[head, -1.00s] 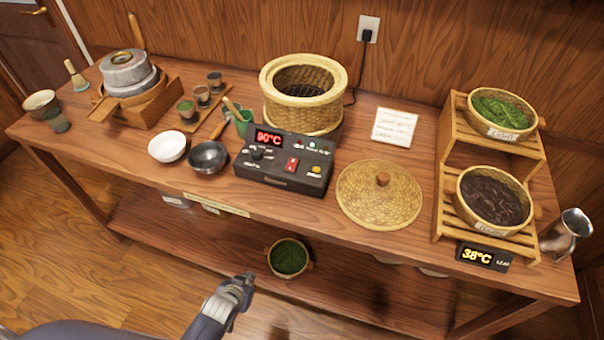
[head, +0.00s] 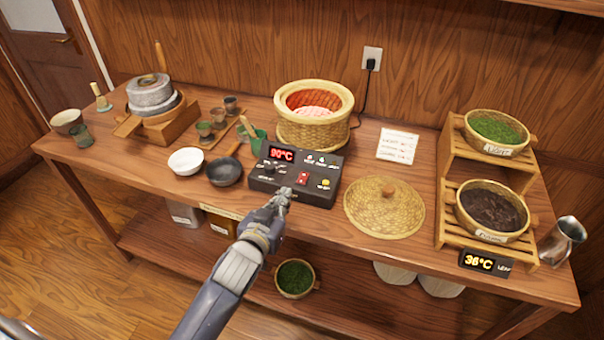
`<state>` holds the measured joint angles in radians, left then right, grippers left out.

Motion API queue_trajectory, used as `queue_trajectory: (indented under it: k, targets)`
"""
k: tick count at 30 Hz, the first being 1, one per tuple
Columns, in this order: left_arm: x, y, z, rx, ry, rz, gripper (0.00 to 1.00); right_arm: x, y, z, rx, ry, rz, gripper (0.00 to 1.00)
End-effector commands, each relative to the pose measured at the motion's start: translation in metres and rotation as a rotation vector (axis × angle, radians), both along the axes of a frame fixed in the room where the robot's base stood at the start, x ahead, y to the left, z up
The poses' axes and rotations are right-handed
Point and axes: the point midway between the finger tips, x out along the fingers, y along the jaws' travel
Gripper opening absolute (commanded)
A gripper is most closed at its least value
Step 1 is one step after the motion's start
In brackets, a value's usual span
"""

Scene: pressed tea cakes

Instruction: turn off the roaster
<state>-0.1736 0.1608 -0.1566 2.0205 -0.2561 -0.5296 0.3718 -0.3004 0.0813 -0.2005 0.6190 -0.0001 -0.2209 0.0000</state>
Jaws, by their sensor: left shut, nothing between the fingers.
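The roaster (head: 311,133) is a round woven basket with a pale rim and a glowing red-orange inside. In front of it is a black control box (head: 268,184) with a display (head: 282,154) reading about 90°C. The box carries a red switch (head: 303,178), a yellow button (head: 325,184), a dark knob and small lights. My left gripper (head: 283,193) is shut and empty at the box's front edge, just left of and below the red switch. I cannot tell whether it touches the box. My right gripper is not in view.
A woven lid (head: 384,215) lies right of the box. A dark bowl (head: 224,172) and a white bowl (head: 185,161) sit to its left. A wooden rack (head: 447,201) with leaf baskets stands at the right, beside a metal pitcher (head: 561,240). A note (head: 397,146) lies behind the lid.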

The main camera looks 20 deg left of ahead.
Motion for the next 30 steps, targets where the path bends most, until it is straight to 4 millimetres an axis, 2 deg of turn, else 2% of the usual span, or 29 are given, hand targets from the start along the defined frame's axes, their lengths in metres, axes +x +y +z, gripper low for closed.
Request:
queue_trajectory:
  k: [3,7,20,23,30]
  targets:
    - [0.009,-0.002,0.03,-0.013,-0.083,-0.009,0.0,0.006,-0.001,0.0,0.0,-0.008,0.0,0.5]
    - [0.011,-0.004,0.043,-0.02,-0.117,-0.013,0.0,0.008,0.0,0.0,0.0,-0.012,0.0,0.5]
    - [0.016,-0.004,0.044,-0.02,-0.12,-0.013,0.0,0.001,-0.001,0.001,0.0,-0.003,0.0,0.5]
    - [0.026,-0.004,0.044,-0.02,-0.121,-0.014,0.0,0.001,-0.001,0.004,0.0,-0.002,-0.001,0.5]
    - [0.063,-0.006,0.04,-0.02,-0.12,-0.014,0.0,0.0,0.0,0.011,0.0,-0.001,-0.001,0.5]
